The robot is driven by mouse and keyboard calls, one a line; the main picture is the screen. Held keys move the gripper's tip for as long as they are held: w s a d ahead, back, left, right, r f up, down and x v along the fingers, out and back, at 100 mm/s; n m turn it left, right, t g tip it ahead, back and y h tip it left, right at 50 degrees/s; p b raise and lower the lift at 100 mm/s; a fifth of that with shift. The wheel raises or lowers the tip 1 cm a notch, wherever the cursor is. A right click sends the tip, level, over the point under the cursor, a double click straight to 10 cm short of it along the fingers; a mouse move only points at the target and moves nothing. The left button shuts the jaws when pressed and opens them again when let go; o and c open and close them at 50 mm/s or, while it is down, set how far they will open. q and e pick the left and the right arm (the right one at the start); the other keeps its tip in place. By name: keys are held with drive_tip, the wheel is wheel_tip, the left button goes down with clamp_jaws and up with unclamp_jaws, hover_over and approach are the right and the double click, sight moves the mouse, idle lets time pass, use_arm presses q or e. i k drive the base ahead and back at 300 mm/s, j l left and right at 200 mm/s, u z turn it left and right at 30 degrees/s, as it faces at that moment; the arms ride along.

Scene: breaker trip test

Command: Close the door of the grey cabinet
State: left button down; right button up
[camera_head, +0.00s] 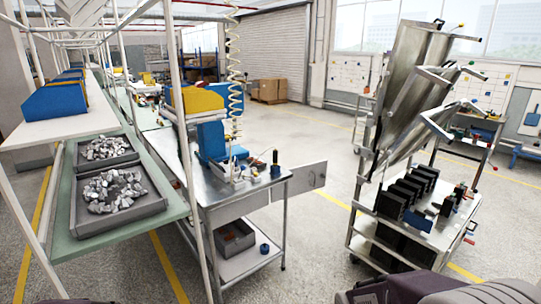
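A grey metal bench-like cabinet (235,200) stands in the middle, with an open lower shelf. A flat grey panel (306,177) that looks like its door sticks out to the right from its far right side, swung open. A small dark latch or handle (320,181) shows near the panel's free edge. The hinge side is hard to make out behind the bench top. Neither of my grippers is in view. Only dark rounded parts that seem to be mine show along the bottom edge.
A metal trolley (393,233) with dark blocks and tilted steel sheets (408,85) stands to the right. A shelf rack with grey trays of metal pieces (150,207) stands at left. Open floor (312,235) lies between cabinet and trolley. Cardboard boxes (268,90) stand far back.

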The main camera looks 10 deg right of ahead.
sight(306, 178)
drive_tip(key=i+l+z, duration=0.2)
drive_tip(key=i, duration=0.3)
drive_tip(key=i+l+z, duration=0.1)
drive_tip(key=i+z, duration=0.15)
drive_tip(key=i, duration=0.25)
drive_tip(key=i+l+u, duration=0.3)
drive_tip(key=i, duration=0.55)
drive_tip(key=i+l+u, duration=0.35)
drive_tip(key=i+l, duration=0.2)
drive_tip(key=i, duration=0.25)
drive_tip(key=i+l+u, duration=0.3)
drive_tip(key=i+l, duration=0.4)
drive_tip(key=i, duration=0.05)
